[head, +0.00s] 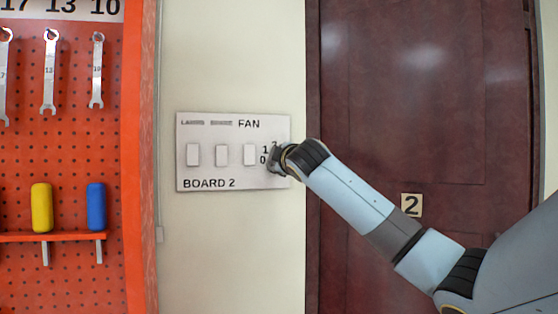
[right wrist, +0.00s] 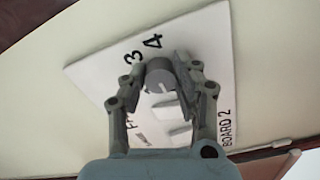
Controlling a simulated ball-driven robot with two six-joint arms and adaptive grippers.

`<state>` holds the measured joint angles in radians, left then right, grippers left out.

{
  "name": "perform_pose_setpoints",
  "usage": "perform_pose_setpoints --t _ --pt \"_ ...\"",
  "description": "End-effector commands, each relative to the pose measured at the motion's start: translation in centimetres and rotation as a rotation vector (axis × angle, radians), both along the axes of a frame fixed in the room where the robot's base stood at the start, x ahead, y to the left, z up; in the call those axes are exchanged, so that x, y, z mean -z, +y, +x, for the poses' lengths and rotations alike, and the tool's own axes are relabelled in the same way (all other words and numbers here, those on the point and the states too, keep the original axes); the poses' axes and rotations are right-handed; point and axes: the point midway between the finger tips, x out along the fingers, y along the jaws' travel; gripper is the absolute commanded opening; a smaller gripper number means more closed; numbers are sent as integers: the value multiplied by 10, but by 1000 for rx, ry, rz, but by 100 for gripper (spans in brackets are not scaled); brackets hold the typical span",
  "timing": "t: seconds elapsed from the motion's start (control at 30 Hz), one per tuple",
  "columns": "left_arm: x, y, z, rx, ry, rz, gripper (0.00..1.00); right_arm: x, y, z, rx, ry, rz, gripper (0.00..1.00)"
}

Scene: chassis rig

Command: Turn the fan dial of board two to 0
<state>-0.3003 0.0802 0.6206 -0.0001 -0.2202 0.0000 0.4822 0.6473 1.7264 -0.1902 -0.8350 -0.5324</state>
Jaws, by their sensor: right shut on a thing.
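The white panel of board two (head: 200,173), labelled BOARD 2 and FAN, hangs on the cream wall and also shows in the right wrist view (right wrist: 97,73). My right gripper (head: 277,160) is at the panel's right side and hides the dial in the head view. In the right wrist view, the round grey fan dial (right wrist: 159,73) sits between the fingertips of my right gripper (right wrist: 160,84), which is shut on it. The numbers 3 and 4 show beside the dial there. A pale line shows on the dial, but I cannot tell which number it points to. My left gripper is in neither view.
Several white rocker switches (head: 221,155) sit on the panel left of the dial. An orange pegboard (head: 70,145) with wrenches and a shelf stands at the left.

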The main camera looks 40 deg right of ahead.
Motion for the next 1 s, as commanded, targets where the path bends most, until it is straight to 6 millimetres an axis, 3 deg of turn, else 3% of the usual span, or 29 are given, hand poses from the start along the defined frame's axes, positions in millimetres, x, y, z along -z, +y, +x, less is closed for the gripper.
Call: perform_pose_setpoints --t 0.3,0.83,0.87,1.0 --pt "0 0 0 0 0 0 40 0 0 0 -1 56 -100 0" --pt "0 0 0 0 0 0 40 0 0 0 -1 68 -120 0" --pt "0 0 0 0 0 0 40 0 0 0 -1 68 -120 31" --pt "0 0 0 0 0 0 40 0 0 0 0 67 -120 50"
